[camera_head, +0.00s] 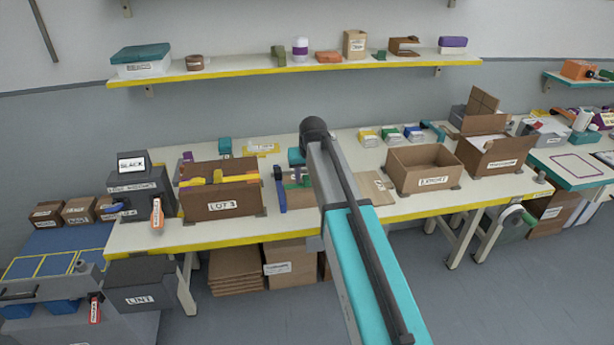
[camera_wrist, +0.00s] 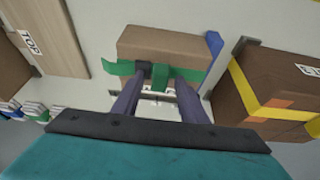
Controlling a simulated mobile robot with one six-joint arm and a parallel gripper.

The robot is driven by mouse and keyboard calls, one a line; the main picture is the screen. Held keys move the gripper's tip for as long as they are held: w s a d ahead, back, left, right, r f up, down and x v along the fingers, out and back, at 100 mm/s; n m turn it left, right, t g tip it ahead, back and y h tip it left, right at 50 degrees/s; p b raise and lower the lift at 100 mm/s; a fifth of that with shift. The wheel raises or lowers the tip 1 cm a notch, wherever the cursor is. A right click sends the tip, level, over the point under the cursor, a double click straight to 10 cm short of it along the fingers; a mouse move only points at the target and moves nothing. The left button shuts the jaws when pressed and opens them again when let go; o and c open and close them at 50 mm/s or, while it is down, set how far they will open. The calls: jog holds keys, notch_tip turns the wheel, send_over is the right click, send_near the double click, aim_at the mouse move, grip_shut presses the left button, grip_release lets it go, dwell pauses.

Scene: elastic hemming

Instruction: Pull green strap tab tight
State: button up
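A green strap (camera_wrist: 188,74) runs across a brown block (camera_wrist: 175,44) in the wrist view and passes through a small dark buckle (camera_wrist: 143,68). One green end (camera_wrist: 116,69) sticks out to the left. A short green strap piece (camera_wrist: 160,86) hangs between my fingers. My gripper (camera_wrist: 160,76) is open, its two purple fingers spread to either side of that piece. Whether a finger touches the strap I cannot tell. In the head view my arm hides much of the blue-sided holder (camera_head: 283,200) and the strap.
A cardboard box marked LOT 3 (camera_head: 222,204) with a yellow strap stands close beside the work spot; it also shows in the wrist view (camera_wrist: 262,82). A flat board marked TOP (camera_wrist: 55,35) lies on the other side. An EXPORT box (camera_head: 425,170) stands farther right.

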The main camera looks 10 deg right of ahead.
grip_shut()
dwell(0.4)
